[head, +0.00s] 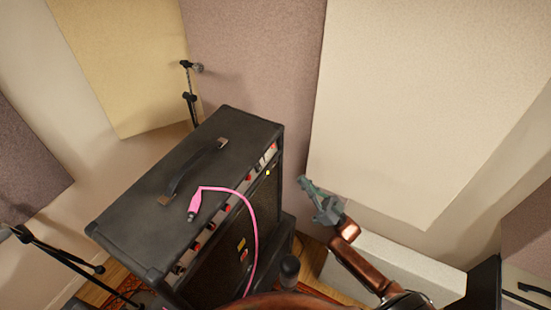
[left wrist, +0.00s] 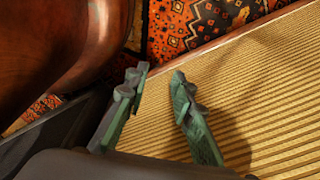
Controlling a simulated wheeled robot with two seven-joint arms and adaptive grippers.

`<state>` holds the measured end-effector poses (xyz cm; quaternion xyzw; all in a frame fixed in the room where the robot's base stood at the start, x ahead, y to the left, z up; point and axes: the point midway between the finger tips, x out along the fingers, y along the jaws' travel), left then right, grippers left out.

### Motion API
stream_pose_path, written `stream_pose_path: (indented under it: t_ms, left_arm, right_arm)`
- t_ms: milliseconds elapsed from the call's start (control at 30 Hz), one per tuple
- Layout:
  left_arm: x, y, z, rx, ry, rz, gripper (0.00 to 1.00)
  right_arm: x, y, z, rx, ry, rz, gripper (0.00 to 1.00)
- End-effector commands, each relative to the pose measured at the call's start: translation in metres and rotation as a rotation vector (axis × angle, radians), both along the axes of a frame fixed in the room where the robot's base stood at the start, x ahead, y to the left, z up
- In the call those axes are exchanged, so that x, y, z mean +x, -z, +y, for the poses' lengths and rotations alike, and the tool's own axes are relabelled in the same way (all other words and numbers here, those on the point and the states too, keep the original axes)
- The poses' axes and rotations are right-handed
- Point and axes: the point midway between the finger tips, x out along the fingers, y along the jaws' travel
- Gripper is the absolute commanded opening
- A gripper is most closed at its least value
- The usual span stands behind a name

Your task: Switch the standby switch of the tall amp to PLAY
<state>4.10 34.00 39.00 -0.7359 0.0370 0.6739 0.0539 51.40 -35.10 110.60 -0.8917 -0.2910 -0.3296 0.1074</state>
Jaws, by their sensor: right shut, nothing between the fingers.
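The tall amp (head: 185,205) is a black cabinet at centre left in the head view, with a strap handle (head: 195,168) on top. Its narrow control panel (head: 235,200) along the upper right edge carries several red parts. I cannot tell which small part is the standby switch or how it is set. My right gripper (head: 304,182) is shut and empty, to the right of the panel's far end and apart from the amp. My left gripper (left wrist: 159,75) is open and empty in the left wrist view, over a ribbed tan surface; it cannot be made out in the head view.
A pink cable (head: 253,235) lies with its plug on the amp's top and hangs across the panel. Microphone stands (head: 190,95) are behind and at left (head: 60,255). A low pale block (head: 400,265) is at right. A patterned rug (left wrist: 200,25) shows below.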

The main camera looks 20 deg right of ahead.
Motion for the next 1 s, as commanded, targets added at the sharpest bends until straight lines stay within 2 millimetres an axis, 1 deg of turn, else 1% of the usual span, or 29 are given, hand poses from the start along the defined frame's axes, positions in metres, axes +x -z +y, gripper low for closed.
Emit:
stream_pose_path:
  t_ms: [167,267,367,600,767,900,1000]
  left_arm:
    - [0.0,-0.001,0.0,0.0,0.0,0.0,0.23]
    - [0.0,-0.003,0.0,0.0,0.0,-0.001,0.23]
    - [0.001,-0.008,0.0,0.0,0.0,-0.002,0.23]
    - [0.003,-0.023,0.0,0.0,0.0,-0.004,0.23]
    - [0.004,-0.033,0.0,0.0,0.0,-0.006,0.23]
    - [0.004,-0.036,0.0,0.0,0.0,-0.006,0.23]
    - [0.004,-0.037,0.0,0.0,0.0,-0.006,0.23]
  right_arm:
    - [0.001,0.0,0.0,-0.001,0.001,0.001,0.0]
    - [0.005,-0.005,0.003,-0.001,0.001,0.0,0.0]
    - [0.012,-0.015,0.009,0.0,0.001,0.0,0.0]
    - [0.042,-0.048,0.03,0.001,0.001,-0.002,0.0]
    - [0.062,-0.068,0.045,0.0,0.001,-0.001,0.0]
    - [0.08,-0.064,0.057,-0.001,0.002,0.002,0.0]
    - [0.088,-0.063,0.064,0.0,0.002,0.002,0.0]
